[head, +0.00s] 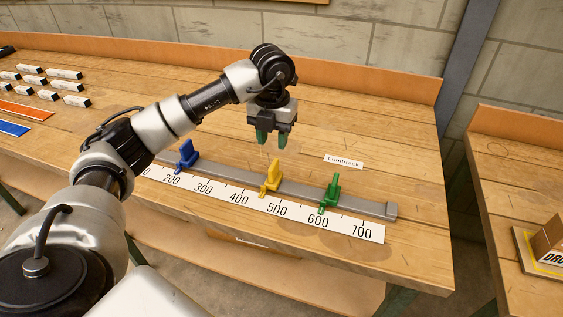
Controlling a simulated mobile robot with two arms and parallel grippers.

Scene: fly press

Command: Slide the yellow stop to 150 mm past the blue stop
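The yellow stop (272,176) sits on a grey rail (302,191), its foot between the 400 and 500 marks of the white scale (332,225). The blue stop (187,155) is on the rail to its left, near the 200 mark. The green stop (330,192) is to its right, near the 600 mark. My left gripper (271,139) points down, above and behind the yellow stop as seen here. Its two green-grey fingers are apart with nothing between them. My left arm hides the scale's low end. My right gripper is out of view.
A small "Lumitrack" label (343,161) lies behind the rail. Several black-and-white blocks (64,73) and orange and blue strips (15,128) lie at the left of the wooden bench. A second bench (518,165) stands at right, across a gap. The bench behind the rail is mostly clear.

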